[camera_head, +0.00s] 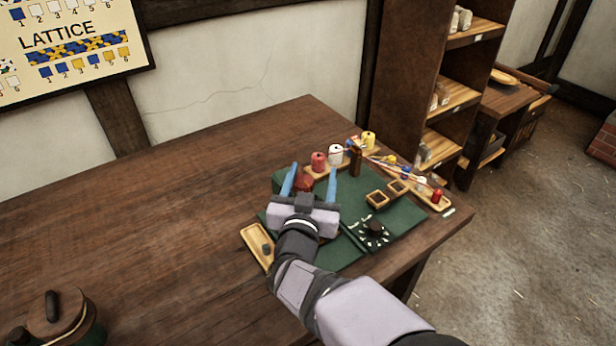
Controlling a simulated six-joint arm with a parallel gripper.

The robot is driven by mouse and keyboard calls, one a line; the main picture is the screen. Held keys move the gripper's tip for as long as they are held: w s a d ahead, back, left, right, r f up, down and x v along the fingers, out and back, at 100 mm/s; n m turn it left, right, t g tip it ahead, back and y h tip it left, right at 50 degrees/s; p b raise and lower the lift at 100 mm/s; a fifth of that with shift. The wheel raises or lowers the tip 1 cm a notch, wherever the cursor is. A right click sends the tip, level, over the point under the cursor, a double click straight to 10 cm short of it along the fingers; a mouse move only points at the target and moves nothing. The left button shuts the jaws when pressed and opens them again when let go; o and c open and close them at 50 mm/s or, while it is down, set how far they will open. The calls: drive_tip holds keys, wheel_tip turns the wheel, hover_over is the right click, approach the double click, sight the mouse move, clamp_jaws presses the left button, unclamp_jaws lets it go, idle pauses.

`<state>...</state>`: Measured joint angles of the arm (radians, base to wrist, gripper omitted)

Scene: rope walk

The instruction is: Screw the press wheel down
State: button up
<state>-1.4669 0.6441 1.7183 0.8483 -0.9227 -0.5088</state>
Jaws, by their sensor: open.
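My gripper (313,168) reaches over the green mat (342,197) with its two blue fingers spread wide apart. A dark red object (303,183) shows between the fingers; it may be the press wheel, but the gripper body hides its lower part. I cannot tell whether the fingers touch it. A dark square plate (366,241) with white marks and a dark round knob (375,226) lies on the mat, to the right of the gripper and nearer the camera.
Red (319,161), white (336,154) and yellow (369,140) spools stand behind the mat. A dark post (355,161) has cords running right to small bobbins. A wooden tray (256,247) lies left.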

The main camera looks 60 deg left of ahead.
sight(301, 188)
drive_tip(key=s, duration=0.1)
drive_tip(key=s+f, duration=0.1)
drive_tip(key=s, duration=0.1)
drive_tip(key=shift+f+t, duration=0.25)
drive_tip(key=shift+t, duration=0.05)
drive_tip(key=shift+s+d+f, duration=0.25)
drive_tip(key=shift+s+f, duration=0.05)
drive_tip(key=p+x, duration=0.1)
drive_tip(key=x, duration=0.6)
drive_tip(key=shift+w+p, duration=0.15)
drive_tip(key=shift+p, duration=0.25)
drive_tip(key=shift+r, duration=0.1)
drive_tip(key=c, duration=1.1)
